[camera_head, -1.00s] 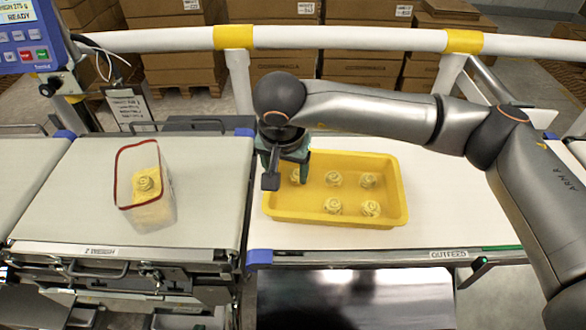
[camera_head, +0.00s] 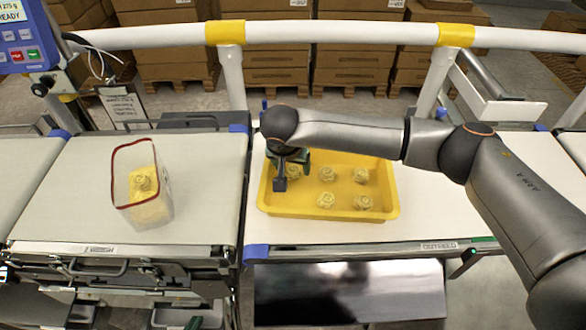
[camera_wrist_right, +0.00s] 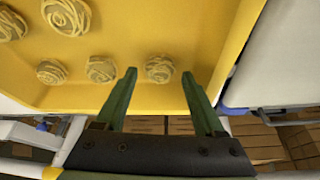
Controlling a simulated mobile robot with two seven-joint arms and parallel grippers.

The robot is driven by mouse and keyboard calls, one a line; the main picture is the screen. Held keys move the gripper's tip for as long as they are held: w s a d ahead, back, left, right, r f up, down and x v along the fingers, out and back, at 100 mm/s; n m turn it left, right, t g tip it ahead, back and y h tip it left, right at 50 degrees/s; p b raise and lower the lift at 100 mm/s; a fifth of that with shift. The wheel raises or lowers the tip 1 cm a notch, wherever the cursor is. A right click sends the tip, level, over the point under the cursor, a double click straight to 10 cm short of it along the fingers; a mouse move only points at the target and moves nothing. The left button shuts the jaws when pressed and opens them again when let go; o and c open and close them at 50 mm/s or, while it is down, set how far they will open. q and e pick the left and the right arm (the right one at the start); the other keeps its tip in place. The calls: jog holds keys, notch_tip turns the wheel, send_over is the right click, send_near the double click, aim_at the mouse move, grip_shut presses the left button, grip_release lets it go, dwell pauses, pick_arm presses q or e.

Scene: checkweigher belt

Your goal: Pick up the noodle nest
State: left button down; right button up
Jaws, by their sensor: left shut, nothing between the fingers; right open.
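Several pale yellow noodle nests sit in a yellow tray (camera_head: 325,214) on the outfeed belt. My right gripper (camera_head: 287,180) is over the tray's back left corner, partly covering the nest there (camera_head: 293,172). In the right wrist view, the open right gripper (camera_wrist_right: 160,75) has one fingertip on each side of that nest (camera_wrist_right: 159,69), with gaps between fingers and nest. Other nests (camera_wrist_right: 101,68) lie beside it. Whether the fingertips reach down to the nest's height is hard to tell. My left gripper is not in view.
A clear container (camera_head: 150,214) with a red rim stands on the weigh belt (camera_head: 75,190), holding noodle nests. A white rail (camera_head: 330,33) runs behind the belts. The tray wall (camera_wrist_right: 228,50) is close to the right gripper's fingers. The weigh belt has free room around the container.

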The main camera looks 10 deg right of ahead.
jog(key=shift+w+d+f, duration=0.1)
jog(key=shift+w+f, duration=0.1)
jog(key=shift+f, duration=0.45)
jog(key=c, duration=1.1)
jog(key=shift+r, duration=0.15)
